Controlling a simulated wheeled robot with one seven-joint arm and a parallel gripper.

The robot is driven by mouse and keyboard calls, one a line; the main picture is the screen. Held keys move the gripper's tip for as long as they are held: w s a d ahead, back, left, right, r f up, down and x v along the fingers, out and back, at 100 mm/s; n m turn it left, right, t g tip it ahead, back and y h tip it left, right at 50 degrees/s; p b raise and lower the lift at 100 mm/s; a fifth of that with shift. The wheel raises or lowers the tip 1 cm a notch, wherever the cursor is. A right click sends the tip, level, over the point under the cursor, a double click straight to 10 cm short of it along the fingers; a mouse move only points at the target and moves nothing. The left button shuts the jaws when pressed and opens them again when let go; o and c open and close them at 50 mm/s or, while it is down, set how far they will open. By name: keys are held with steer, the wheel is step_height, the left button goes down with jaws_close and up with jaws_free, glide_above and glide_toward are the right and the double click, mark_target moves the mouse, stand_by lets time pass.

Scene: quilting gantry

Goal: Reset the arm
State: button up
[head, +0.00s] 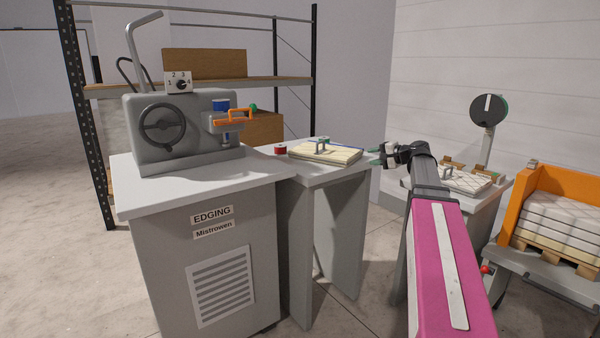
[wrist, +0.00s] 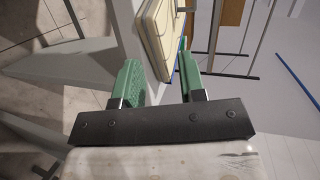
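My arm is stretched forward in the head view, with a magenta link in front. My gripper (head: 374,156) is held near the right end of the middle table, at about the height of its top. In the wrist view my gripper (wrist: 164,80) has two green fingers standing wide apart with nothing between them close up. A cream quilted pad (wrist: 165,40) shows beyond the fingers; I cannot tell its exact distance. In the head view the cream pad with a handle (head: 325,152) lies on the middle table, left of my gripper.
A grey edging machine (head: 185,130) with a handwheel and dial stands on a cabinet (head: 165,250) at left. At right are another pad (head: 465,180), a round sign (head: 489,109) and an orange rack (head: 560,185) of stacked pads.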

steer(key=s+a+f+n+g+h, duration=0.1)
steer(key=s+a+f+g, duration=0.15)
steer(key=f, duration=0.55)
steer(key=s+a+f+n+g+h, duration=0.1)
steer(key=s+a+f+h, duration=0.2)
steer(key=f, duration=0.4)
steer(key=s+a+f+n+g, duration=0.15)
steer(key=s+f, duration=0.25)
steer(key=f, duration=0.4)
steer(key=s+a+f+n+g+h, duration=0.1)
steer(key=s+f+n+g+h, duration=0.1)
steer(key=s+f, duration=0.6)
steer(key=s+a+f+n+g+h, duration=0.1)
steer(key=s+f+n+g+h, duration=0.1)
steer(key=s+f+h, duration=0.3)
steer(key=s+f, duration=0.4)
steer(key=s, duration=0.1)
steer(key=shift+s+a+f, duration=0.15)
steer(key=shift+a, duration=0.15)
